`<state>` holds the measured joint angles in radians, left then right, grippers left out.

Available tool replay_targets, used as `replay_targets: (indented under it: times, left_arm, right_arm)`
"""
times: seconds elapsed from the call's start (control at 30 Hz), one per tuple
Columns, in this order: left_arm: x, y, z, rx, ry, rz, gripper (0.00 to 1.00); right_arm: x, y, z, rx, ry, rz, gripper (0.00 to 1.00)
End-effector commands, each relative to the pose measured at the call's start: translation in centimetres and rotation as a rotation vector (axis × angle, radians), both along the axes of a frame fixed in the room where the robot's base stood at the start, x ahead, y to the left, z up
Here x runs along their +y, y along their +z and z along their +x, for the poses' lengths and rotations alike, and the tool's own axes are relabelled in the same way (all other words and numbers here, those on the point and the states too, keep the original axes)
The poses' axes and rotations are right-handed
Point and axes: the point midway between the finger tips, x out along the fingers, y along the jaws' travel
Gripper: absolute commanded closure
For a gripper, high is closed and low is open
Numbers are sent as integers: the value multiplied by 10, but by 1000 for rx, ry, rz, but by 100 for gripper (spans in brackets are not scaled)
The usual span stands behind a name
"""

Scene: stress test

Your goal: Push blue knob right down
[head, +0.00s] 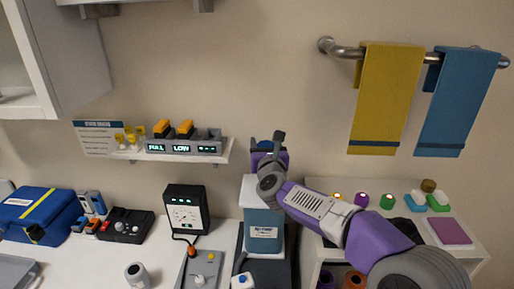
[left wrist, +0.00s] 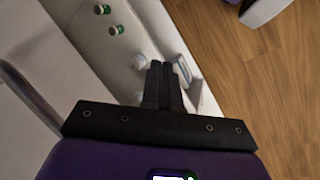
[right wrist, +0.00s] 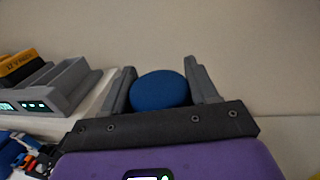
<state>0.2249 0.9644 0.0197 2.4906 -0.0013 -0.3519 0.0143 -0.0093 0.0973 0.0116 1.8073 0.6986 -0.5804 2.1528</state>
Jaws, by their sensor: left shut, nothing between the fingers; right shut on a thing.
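The blue knob (right wrist: 161,91) is round and sits between the fingers of my right gripper (right wrist: 162,88) in the right wrist view. The fingers are closed on its two sides. In the head view the right gripper (head: 268,150) is above a blue-grey box with a white top (head: 264,218), and only a bit of blue knob (head: 264,144) shows. The gripper hides how the knob joins the box and how high it stands. My left gripper (left wrist: 163,84) is shut and empty in the left wrist view, away from the knob; it is not in the head view.
A wall shelf (head: 180,152) with a grey charger holding yellow packs is left of the box. A black gauge box (head: 186,210) stands on the counter. Yellow (head: 384,98) and blue (head: 455,100) towels hang at upper right. A low shelf with small items is at right.

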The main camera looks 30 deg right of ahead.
Motion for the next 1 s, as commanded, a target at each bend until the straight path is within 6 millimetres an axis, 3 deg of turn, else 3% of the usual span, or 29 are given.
replay_targets:
  times: [0.03,0.4,0.87,0.9,1.0]
  left_arm:
    - [0,-13,0,0,0,0,100]
    - [0,-56,0,0,0,0,100]
    - [0,-60,0,0,0,0,100]
    - [0,-60,0,0,0,0,100]
    - [0,-60,0,0,0,0,100]
  right_arm:
    - [-2,-13,-1,2,-3,1,96]
    - [-5,-48,-3,2,-9,2,96]
    - [-5,-50,-3,2,-8,1,96]
    - [-5,-50,-3,2,-8,1,39]
    - [-5,-50,-3,1,-8,0,23]
